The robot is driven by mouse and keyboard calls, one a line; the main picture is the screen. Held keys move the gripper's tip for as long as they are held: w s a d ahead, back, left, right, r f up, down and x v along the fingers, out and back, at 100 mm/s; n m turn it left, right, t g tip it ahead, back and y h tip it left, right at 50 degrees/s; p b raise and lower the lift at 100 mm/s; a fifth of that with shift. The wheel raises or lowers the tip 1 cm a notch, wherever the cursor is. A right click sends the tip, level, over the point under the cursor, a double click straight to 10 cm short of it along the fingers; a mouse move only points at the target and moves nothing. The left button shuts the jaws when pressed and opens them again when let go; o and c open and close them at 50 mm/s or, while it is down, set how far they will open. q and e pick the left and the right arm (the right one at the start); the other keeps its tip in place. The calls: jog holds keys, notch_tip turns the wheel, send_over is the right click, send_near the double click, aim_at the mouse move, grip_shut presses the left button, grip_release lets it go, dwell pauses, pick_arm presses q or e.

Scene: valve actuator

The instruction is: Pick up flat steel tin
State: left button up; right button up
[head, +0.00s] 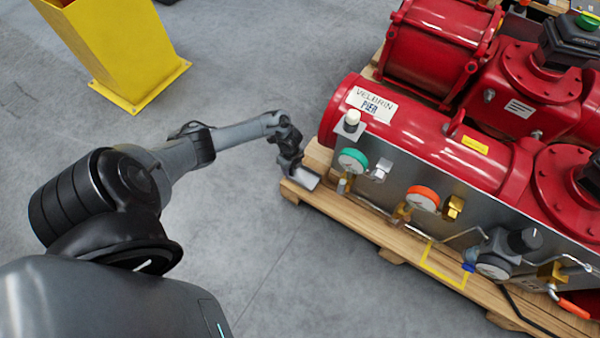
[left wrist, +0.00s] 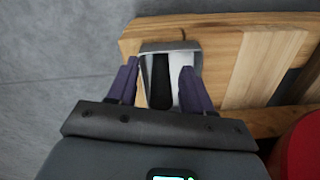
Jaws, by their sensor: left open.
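The flat steel tin (head: 309,181) is a small grey, open-topped metal box at the left corner of the wooden pallet. In the left wrist view the tin (left wrist: 171,47) shows a grey rim, with a dark strip and a light strip inside. My left gripper (head: 290,165) is at the tin, pointing down. In the left wrist view my left gripper (left wrist: 160,72) is open, with its two dark fingers on either side of the tin's near part. I cannot tell whether the fingers touch it. My right gripper is not in view.
The red valve actuator (head: 435,145) stands on the pallet (head: 375,232), right of my left gripper. A yellow post (head: 125,50) stands at upper left. The grey floor (head: 270,260) around the pallet's front is clear.

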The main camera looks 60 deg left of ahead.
pick_arm(q)
grip_shut()
jog(key=shift+r, duration=0.1)
dwell(0.3)
